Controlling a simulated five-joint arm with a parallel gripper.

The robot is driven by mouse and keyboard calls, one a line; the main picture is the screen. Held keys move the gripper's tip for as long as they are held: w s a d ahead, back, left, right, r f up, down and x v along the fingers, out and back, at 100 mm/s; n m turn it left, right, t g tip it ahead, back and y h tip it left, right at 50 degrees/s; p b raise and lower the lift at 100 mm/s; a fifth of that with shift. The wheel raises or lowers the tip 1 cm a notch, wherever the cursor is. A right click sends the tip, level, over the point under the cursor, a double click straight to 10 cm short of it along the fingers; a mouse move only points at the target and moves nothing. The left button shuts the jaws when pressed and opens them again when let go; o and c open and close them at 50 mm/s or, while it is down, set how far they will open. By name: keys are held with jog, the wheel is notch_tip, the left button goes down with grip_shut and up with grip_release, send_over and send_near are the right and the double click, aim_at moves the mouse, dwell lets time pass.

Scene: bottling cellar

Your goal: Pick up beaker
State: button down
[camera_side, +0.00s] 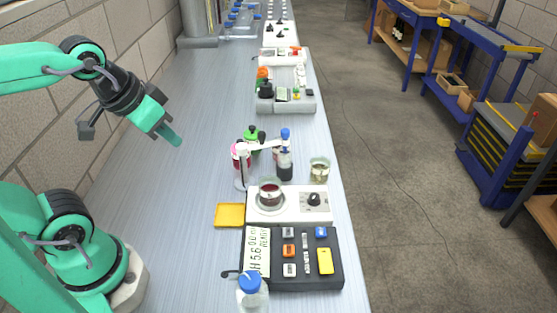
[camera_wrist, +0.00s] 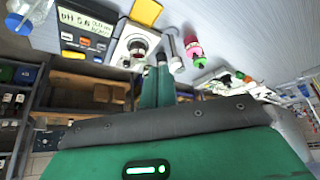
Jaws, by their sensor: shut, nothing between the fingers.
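A glass beaker with dark red liquid (camera_side: 270,192) stands upright on the round plate of a white stirrer (camera_side: 291,206). It also shows in the wrist view (camera_wrist: 137,47), beyond my fingertips. A second glass beaker with pale yellowish liquid (camera_side: 319,170) stands behind the stirrer, near the bench's right edge. My gripper (camera_side: 174,138) is shut and empty, raised above the bench to the left of both beakers. Its green fingers (camera_wrist: 157,70) lie together in the wrist view. The pale beaker is not clear in the wrist view.
A black meter (camera_side: 335,275) and blue-capped bottle (camera_side: 252,290) stand in front. A yellow tray (camera_side: 229,215) lies left of the stirrer. The bench's left side is clear.

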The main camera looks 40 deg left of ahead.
jog(key=c, duration=1.6)
grip_release()
jog(key=shift+o, duration=0.2)
jog(key=g, duration=0.7)
send_over(280, 188)
notch_tip(280, 188, down, 12)
jog(key=shift+f, duration=1.35)
jog(key=shift+f, duration=0.1)
